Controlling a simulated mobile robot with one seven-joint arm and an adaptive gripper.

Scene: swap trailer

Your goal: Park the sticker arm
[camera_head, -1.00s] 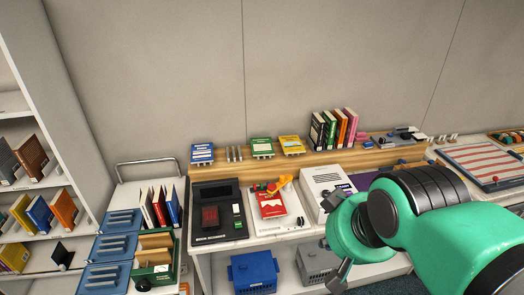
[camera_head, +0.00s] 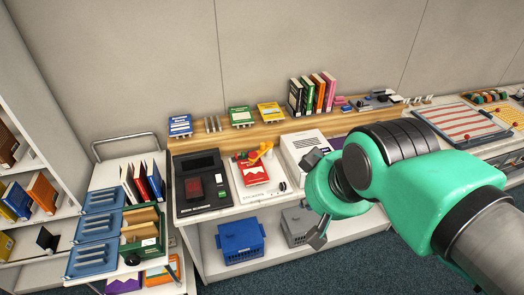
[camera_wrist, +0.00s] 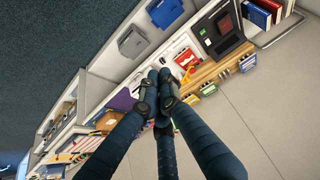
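The sticker station (camera_head: 264,194) is a white unit on the bench with a red-and-white book (camera_head: 252,175) on it. An orange-yellow arm (camera_head: 262,153), likely the sticker arm, lies tilted across the book's back edge. In the wrist view the red book (camera_wrist: 184,57) and the orange arm (camera_wrist: 189,72) show beyond the fingers. My gripper (camera_head: 319,198) is in front of the bench, right of the station and apart from it. In the wrist view its dark fingers (camera_wrist: 159,78) converge with tips together and nothing visible between them.
A black scanner unit (camera_head: 201,192) stands left of the station, and a white box (camera_head: 302,150) right of it. Books stand on the wooden back ledge (camera_head: 275,131). Blue and grey crates are on the lower shelf. A book cart (camera_head: 103,176) is at left. Floor in front is clear.

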